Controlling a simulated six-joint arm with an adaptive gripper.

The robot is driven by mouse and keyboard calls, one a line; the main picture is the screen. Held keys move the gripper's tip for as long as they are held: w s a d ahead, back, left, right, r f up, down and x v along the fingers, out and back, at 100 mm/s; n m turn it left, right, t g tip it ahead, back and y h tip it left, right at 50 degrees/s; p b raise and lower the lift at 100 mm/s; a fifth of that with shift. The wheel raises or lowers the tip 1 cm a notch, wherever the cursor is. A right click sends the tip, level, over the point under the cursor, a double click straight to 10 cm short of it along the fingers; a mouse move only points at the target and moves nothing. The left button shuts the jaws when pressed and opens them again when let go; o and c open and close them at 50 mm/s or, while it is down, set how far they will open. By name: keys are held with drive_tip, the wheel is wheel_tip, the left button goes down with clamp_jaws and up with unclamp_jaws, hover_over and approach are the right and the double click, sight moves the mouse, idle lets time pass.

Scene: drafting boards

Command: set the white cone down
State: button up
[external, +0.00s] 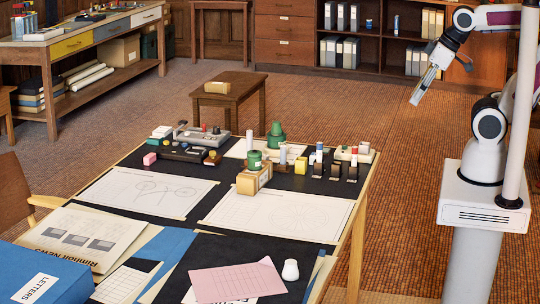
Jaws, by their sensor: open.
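A small white rounded piece (290,270), the only thing here that looks like the white cone, stands on the near part of the table beside the right end of a pink sheet (238,280). It looks upright and nothing holds it. My gripper (417,98) is at the upper right, raised in the air beyond the table's right side and pointing down to the left. It is open, with nothing visible between its fingers, and is far from the white piece.
On the drafting table, a tan box (254,180), green pieces (276,136), a yellow cube (301,165) and several small items crowd the far half. Drawing sheets (278,215) lie flat in the middle. A blue box (45,282) stands at the near left.

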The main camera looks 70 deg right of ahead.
drive_tip(key=shift+w, duration=0.15)
